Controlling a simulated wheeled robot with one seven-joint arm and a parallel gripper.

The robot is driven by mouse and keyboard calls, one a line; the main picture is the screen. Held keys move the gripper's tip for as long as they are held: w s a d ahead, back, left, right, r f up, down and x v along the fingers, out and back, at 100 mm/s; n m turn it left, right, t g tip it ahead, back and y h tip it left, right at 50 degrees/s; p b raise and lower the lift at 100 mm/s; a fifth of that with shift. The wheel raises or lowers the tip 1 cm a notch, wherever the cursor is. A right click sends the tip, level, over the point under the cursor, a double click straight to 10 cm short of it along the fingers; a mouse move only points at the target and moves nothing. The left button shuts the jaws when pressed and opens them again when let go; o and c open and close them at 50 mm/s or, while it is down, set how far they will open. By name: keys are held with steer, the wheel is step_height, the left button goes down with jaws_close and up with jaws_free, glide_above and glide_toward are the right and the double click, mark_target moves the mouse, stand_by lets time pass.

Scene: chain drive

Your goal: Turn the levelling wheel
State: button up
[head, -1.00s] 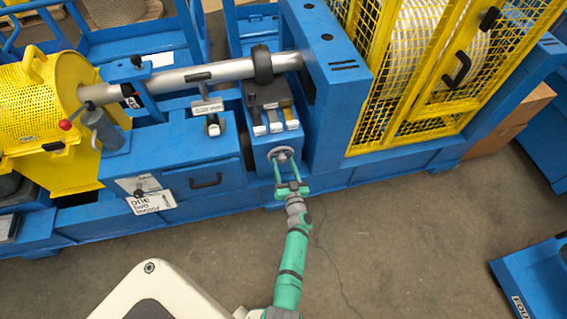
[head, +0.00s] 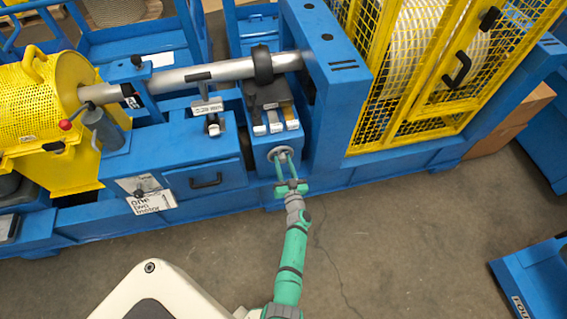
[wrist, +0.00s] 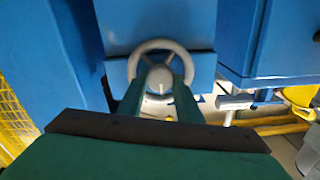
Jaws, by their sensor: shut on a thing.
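The levelling wheel (wrist: 143,48) is a small grey handwheel with a round hub, on the front of a blue box (head: 265,140) below the shaft. In the head view the wheel (head: 280,152) is small and partly covered by my fingers. My gripper (head: 284,160) reaches it from the front with its green fingers. In the wrist view my gripper (wrist: 160,82) is shut on the wheel, one finger at each side of the hub. The fingers hide the lower part of the rim.
A blue drawer box (head: 204,180) with a black handle stands left of the wheel. A grey shaft (head: 215,72) runs above it. A yellow mesh cage (head: 440,110) is at the right.

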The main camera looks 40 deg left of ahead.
steer(key=shift+w+d+n, duration=0.1)
steer(key=shift+d+n, duration=0.05)
steer(key=shift+n, duration=0.35)
steer(key=n, duration=0.3)
steer(key=shift+s, duration=0.2)
steer(key=n, duration=0.4)
steer(key=shift+a+f, duration=0.1)
steer(key=shift+a, duration=0.1)
steer(key=n, duration=0.4)
steer(key=shift+n, duration=0.3)
steer(key=n, duration=0.4)
steer(key=shift+f, duration=0.1)
steer(key=n, duration=0.8)
steer(key=shift+f+n, duration=0.15)
steer(key=shift+n, duration=0.15)
steer(key=n, duration=0.4)
steer(key=shift+d, duration=0.1)
steer(key=n, duration=0.3)
steer(key=shift+w+f, duration=0.1)
steer(key=shift+w, duration=0.05)
steer(key=shift+n, duration=0.5)
steer(key=o, duration=1)
